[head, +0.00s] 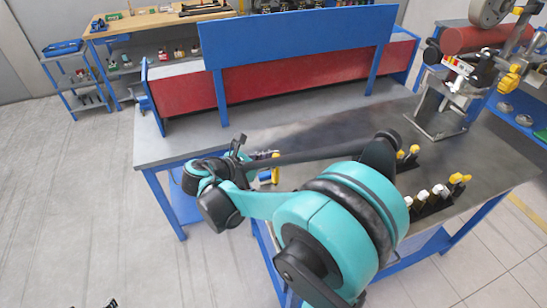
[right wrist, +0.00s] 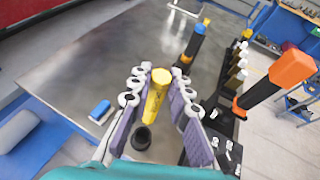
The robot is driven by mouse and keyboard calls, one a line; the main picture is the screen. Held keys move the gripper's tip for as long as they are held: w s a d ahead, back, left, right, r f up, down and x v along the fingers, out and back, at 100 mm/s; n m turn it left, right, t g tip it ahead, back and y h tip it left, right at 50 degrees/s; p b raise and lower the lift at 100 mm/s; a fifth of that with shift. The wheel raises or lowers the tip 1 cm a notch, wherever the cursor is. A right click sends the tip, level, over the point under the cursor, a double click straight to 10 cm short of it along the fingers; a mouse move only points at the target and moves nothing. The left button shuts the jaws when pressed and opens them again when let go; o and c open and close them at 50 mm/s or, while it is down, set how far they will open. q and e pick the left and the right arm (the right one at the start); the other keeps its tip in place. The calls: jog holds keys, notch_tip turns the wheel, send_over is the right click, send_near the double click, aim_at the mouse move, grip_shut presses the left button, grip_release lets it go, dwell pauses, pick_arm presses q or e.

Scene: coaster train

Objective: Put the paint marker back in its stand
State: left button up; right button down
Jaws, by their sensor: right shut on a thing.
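The paint marker is most likely the yellow cylinder (right wrist: 158,82) between the fingers of my right gripper (right wrist: 158,95) in the right wrist view. The fingers, with purple pads, press on it from both sides. A dark round piece (right wrist: 141,138) shows below it; I cannot tell whether it belongs to the marker. In the head view my right gripper (head: 262,155) is near the bench's left front edge, and its grip is too small to read there. Small dark bits at the bottom left edge may be tips of my left gripper (head: 110,303). I cannot identify the marker's stand with certainty.
A black rack with white and yellow tops (head: 432,202) stands on the grey bench (head: 300,122). A machine (head: 445,95) stands at the bench's right.

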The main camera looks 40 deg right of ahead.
jog(key=shift+f+b, duration=1.5)
jog(key=shift+f, duration=0.6)
jog(key=shift+a+f, duration=0.1)
jog(key=shift+f, duration=0.2)
jog(key=shift+f+b, duration=3)
jog(key=shift+f, duration=0.25)
jog(key=c, duration=1.3)
grip_release()
jog(key=shift+c, duration=0.2)
